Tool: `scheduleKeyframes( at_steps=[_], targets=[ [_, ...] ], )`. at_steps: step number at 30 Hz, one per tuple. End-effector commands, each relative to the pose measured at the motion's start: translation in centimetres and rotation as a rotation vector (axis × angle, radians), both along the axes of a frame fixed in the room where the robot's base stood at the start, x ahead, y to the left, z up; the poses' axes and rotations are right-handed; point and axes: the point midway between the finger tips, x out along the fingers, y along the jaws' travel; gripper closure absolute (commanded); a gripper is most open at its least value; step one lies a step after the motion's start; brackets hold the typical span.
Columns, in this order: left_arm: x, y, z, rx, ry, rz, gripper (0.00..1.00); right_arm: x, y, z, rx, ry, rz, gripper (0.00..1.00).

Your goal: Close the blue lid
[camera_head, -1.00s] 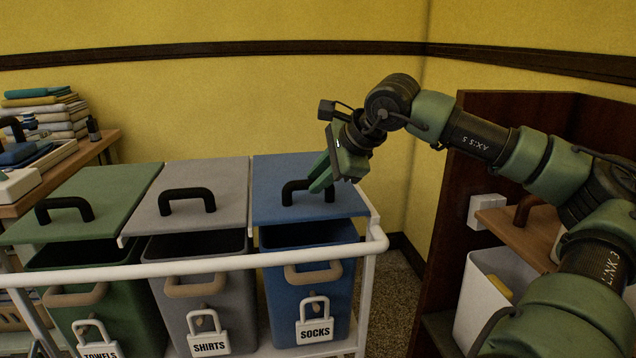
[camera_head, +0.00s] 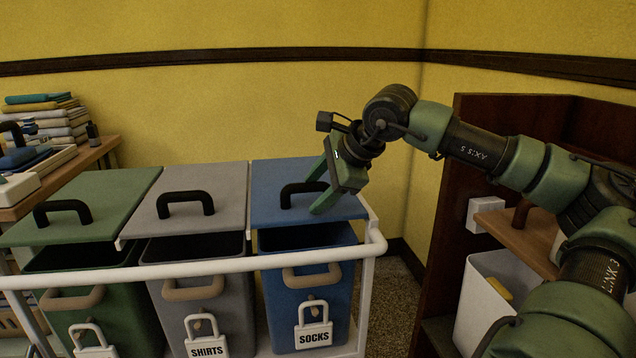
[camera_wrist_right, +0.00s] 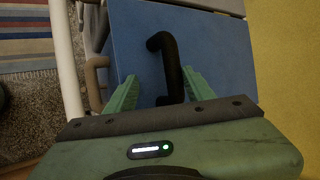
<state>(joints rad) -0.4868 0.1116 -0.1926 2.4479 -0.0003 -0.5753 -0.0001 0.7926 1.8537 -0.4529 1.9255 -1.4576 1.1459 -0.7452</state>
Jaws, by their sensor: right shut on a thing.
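The blue lid (camera_head: 265,200) sits on the blue SOCKS bin (camera_head: 300,275), with its front edge raised and a dark gap beneath it. A black handle (camera_head: 288,188) stands on top of the lid. My right gripper (camera_head: 318,188) is at this handle, one finger on each side of it. In the right wrist view, the handle (camera_wrist_right: 163,50) runs between the two green fingers (camera_wrist_right: 158,90), over the blue lid (camera_wrist_right: 218,50). The gripper is shut on the handle. My left gripper is not in view.
Grey SHIRTS (camera_head: 190,230) and green (camera_head: 95,205) lids stand to the left, also with gaps beneath. A white cart rail (camera_head: 200,268) crosses in front of the bins. A dark wooden cabinet (camera_head: 455,190) stands to the right. Folded laundry (camera_head: 50,115) lies at the back left.

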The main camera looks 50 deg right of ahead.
Motion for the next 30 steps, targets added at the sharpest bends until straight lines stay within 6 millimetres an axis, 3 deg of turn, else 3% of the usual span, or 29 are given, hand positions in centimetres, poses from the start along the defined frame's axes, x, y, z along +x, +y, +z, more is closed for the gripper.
scheduleKeyframes(
  at_steps=[1,5,18,30],
  targets=[
    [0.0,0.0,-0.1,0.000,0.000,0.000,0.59,-0.3,0.4,-1.3,0.007,0.033,0.007,0.59],
    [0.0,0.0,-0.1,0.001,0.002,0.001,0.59,-0.5,0.3,-0.9,0.005,0.032,0.007,0.59],
    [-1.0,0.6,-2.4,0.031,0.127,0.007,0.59,-4.8,0.6,5.1,-0.002,0.004,0.001,0.59],
    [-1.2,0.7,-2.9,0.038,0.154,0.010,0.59,-5.5,0.6,6.1,-0.002,-0.001,0.000,0.59]
  ],
)
